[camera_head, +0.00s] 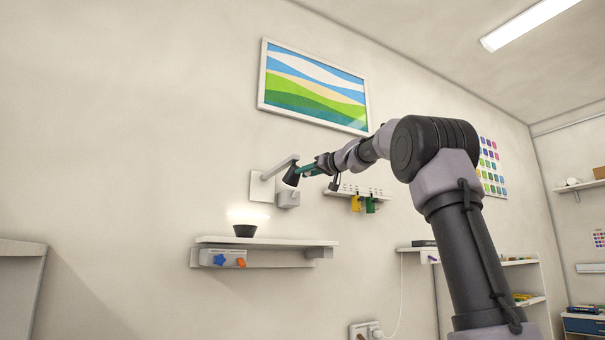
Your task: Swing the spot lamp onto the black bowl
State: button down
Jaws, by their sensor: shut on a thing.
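The spot lamp has a dark cone-shaped head (291,178) on a grey arm that comes out from a white wall plate (261,188). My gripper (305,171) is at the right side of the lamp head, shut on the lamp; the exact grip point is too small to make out. The black bowl (245,231) stands upright on a white wall shelf (290,242), below and to the left of the lamp head. A bright glow lies on the wall just above and behind the bowl.
A grey box (288,199) sits on the wall under the lamp head. A rail (347,192) with yellow and green items hangs to the right. A framed picture (315,86) is above. Blue and orange shapes (228,260) are under the shelf. The wall left of the lamp is clear.

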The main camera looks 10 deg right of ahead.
jog(key=shift+w+d+n+g+y, duration=0.25)
jog(key=shift+d+n+g+y, duration=0.05)
jog(key=shift+n+g+y, duration=0.4)
jog(key=shift+w+d+n+g+y, duration=0.2)
jog(key=shift+d+n+g+y, duration=0.1)
jog(key=shift+n+g+y, duration=0.35)
jog(key=shift+w+d+n+g+y, duration=0.3)
jog(key=shift+n+g+y, duration=0.25)
jog(key=shift+y, duration=0.3)
jog(key=c, duration=0.7)
grip_release()
jog(key=shift+o, duration=0.2)
jog(key=v, duration=1.1)
